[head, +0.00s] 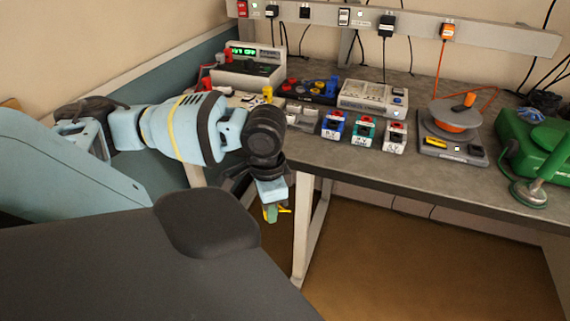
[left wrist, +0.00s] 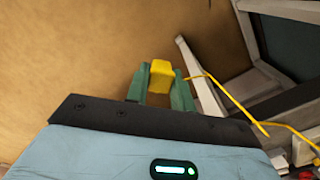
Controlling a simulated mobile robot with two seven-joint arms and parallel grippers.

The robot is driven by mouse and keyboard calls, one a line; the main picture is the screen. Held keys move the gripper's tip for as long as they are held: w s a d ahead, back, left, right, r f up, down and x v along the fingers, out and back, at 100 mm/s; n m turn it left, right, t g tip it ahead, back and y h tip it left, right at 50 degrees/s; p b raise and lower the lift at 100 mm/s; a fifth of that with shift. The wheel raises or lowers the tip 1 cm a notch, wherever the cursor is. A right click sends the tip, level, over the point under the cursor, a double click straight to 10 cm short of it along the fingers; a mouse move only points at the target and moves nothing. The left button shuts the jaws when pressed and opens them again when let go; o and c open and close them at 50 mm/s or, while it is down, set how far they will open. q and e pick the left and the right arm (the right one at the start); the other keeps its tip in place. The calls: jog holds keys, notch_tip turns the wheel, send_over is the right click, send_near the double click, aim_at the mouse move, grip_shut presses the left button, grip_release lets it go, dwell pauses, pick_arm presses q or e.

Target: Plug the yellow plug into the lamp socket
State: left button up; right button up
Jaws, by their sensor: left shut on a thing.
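My left gripper (head: 271,213) hangs in front of the bench's near edge, over the floor, with its fingers pointing down. In the left wrist view its green fingers (left wrist: 163,82) are shut on the yellow plug (left wrist: 159,73), a small block. A thin yellow cord (left wrist: 232,98) runs from beside the plug to the lower right. The gripper is apart from the bench top. Small socket boxes with blue (head: 333,125), green (head: 363,131) and red-and-white (head: 395,137) fronts stand on the bench; their labels are too small to tell which is the lamp socket. My right gripper is not in view.
The grey bench (head: 340,165) has an instrument with a green display (head: 250,66), a grey-white device (head: 372,98), an orange cable reel (head: 452,125) and a green case (head: 540,140). A socket strip (head: 410,27) with plugs runs along the wall. The floor before the bench is clear.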

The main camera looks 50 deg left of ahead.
pick_arm(q)
jog(key=w+d+r+n, duration=0.2)
jog(key=d+n, duration=0.2)
jog(key=d, duration=1.2)
jog(key=shift+w+d, duration=0.15)
jog(key=shift+d, duration=0.15)
